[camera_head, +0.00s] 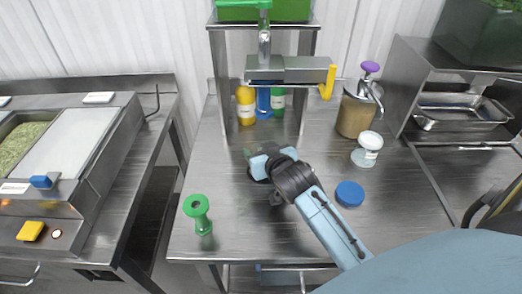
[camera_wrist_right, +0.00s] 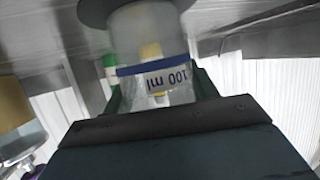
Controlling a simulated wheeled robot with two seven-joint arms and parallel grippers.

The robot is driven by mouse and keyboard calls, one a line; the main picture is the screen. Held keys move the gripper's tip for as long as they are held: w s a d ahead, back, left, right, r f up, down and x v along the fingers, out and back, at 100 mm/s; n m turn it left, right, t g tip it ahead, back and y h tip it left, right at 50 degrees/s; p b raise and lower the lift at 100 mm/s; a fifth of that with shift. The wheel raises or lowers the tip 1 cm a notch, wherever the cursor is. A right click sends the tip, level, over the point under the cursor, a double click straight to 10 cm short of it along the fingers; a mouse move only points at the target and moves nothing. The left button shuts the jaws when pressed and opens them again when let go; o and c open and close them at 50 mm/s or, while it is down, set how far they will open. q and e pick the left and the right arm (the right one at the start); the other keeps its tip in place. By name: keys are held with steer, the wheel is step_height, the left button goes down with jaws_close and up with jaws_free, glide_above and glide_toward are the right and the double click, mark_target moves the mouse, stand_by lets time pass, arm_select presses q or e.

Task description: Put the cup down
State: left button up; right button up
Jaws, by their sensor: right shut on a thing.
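My right gripper (camera_head: 262,166) is over the middle of the metal table in the head view, its arm coming in from the lower right. In the right wrist view the gripper (camera_wrist_right: 158,88) is shut on a translucent cup (camera_wrist_right: 150,32) with a blue band and an upside-down "100 ml" mark. A dark round shape (camera_wrist_right: 130,8) shows at the cup's far end. In the head view the gripper hides most or all of the held cup, so I cannot tell whether it touches the table. My left gripper is not in view.
A green double-ended cup (camera_head: 198,214) stands at the table's front left. A white cup (camera_head: 367,150), a blue round piece (camera_head: 349,193) and a purple-topped pump jar (camera_head: 356,112) are to the right. Yellow (camera_head: 246,104) and green bottles stand behind. The front middle is clear.

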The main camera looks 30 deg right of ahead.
steer(key=shift+f, duration=0.15)
steer(key=o, duration=1)
steer(key=shift+c, duration=0.2)
steer(key=shift+r, duration=0.2)
steer(key=p+v, duration=0.1)
steer(key=v, duration=1.1)
